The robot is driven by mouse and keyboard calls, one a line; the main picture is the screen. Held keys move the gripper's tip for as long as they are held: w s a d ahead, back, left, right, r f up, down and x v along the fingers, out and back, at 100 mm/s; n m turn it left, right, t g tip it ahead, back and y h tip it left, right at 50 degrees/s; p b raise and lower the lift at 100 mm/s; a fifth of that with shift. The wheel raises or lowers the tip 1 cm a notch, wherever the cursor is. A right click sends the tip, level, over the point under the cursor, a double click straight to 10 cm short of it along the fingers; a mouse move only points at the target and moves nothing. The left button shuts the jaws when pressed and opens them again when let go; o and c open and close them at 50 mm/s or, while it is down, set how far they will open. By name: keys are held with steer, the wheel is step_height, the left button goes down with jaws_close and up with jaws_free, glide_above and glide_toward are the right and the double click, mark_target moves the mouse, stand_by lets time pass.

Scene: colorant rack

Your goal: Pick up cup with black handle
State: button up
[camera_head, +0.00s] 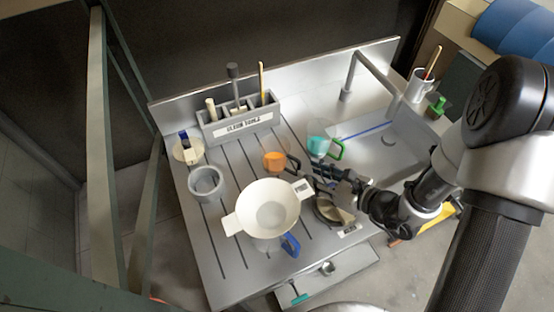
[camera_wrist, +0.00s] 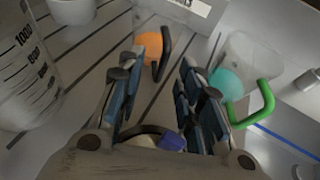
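The cup with the black handle (camera_head: 274,162) is clear with orange contents and stands on the grooved worktop. In the wrist view the orange cup (camera_wrist: 148,46) is at top centre, with its black handle (camera_wrist: 165,55) to its right. My gripper (camera_head: 312,174) is just right of the cup on its handle side. In the wrist view my gripper (camera_wrist: 168,72) has its fingers spread, with the black handle beyond and between the fingertips. No contact with the handle is visible. The fingers hold nothing that I can make out.
A teal cup with a green handle (camera_head: 320,146) stands close right. A white two-handled bowl (camera_head: 262,190) and a blue-handled cup (camera_head: 290,246) are in front. A grey bowl (camera_head: 206,184) is left. A tool rack (camera_head: 240,125) is behind, and a sink (camera_head: 400,150) is right.

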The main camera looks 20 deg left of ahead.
mark_target(299, 167)
steer(key=b+x, duration=0.1)
steer(key=x, duration=0.5)
steer(key=shift+w+f+b, duration=0.15)
steer(key=shift+w+b, duration=0.15)
steer(key=shift+b, duration=0.05)
jaws_close()
stand_by(0.4)
